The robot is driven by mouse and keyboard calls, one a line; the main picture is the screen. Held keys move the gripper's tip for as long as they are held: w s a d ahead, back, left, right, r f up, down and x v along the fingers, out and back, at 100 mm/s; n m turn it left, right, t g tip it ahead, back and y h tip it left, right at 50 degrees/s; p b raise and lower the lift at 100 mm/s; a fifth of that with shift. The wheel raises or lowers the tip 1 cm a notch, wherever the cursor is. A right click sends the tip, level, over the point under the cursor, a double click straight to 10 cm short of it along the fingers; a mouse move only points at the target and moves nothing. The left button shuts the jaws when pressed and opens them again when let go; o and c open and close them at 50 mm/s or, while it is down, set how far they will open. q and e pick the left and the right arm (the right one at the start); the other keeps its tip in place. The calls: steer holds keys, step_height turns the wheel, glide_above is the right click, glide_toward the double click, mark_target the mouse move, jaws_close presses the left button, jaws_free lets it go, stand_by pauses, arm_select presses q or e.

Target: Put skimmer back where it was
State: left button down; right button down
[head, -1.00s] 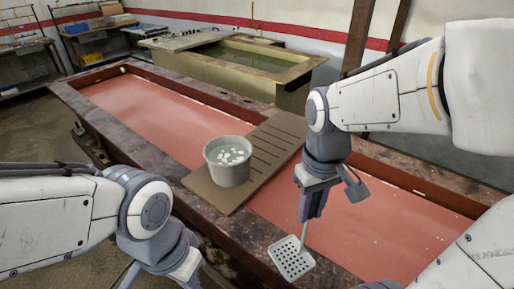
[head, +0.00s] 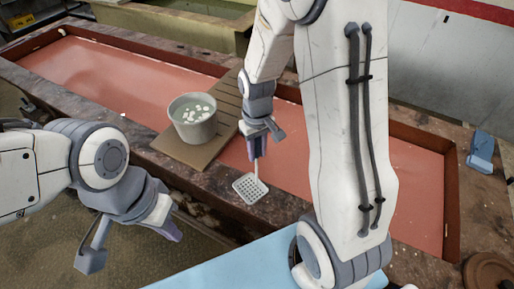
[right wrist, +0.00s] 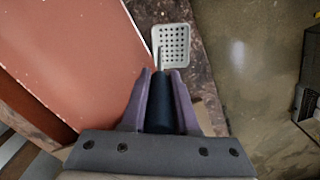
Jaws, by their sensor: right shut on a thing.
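The skimmer has a pale square perforated head (head: 250,189) on a thin rod. Its head also shows in the right wrist view (right wrist: 172,45). My right gripper (head: 258,150) is shut on its dark handle (right wrist: 161,105), and the skimmer hangs head down. In the head view the head appears over the front rim of the red basin, right of the bucket; I cannot tell whether it touches the rim. My left gripper (head: 170,232) is in front of the basin, away from the skimmer; its finger gap does not show.
A grey bucket (head: 193,132) with white pieces in liquid stands on a slatted board (head: 166,145) across the red basin (head: 120,75). A blue block-like piece (head: 481,151) and a brown round object (head: 490,272) are at right. A light-blue flat surface (head: 235,265) is at the bottom.

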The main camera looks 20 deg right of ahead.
steer(key=shift+f, duration=0.25)
steer(key=c, duration=0.7)
jaws_free()
steer(key=shift+r, duration=0.1)
step_height(320, 180, up, 12)
steer(key=shift+b, duration=0.8)
steer(key=s+a+n, duration=0.2)
steer(key=s+a, duration=0.3)
steer(key=s, duration=0.1)
steer(key=s+a+f+n, duration=0.1)
steer(key=s+a+n, duration=0.1)
steer(key=s+a, duration=0.3)
steer(key=s+a+f+n+y, duration=0.1)
steer(key=s+a+n, duration=0.1)
steer(key=s+a, duration=0.3)
steer(key=shift+s, duration=1.3)
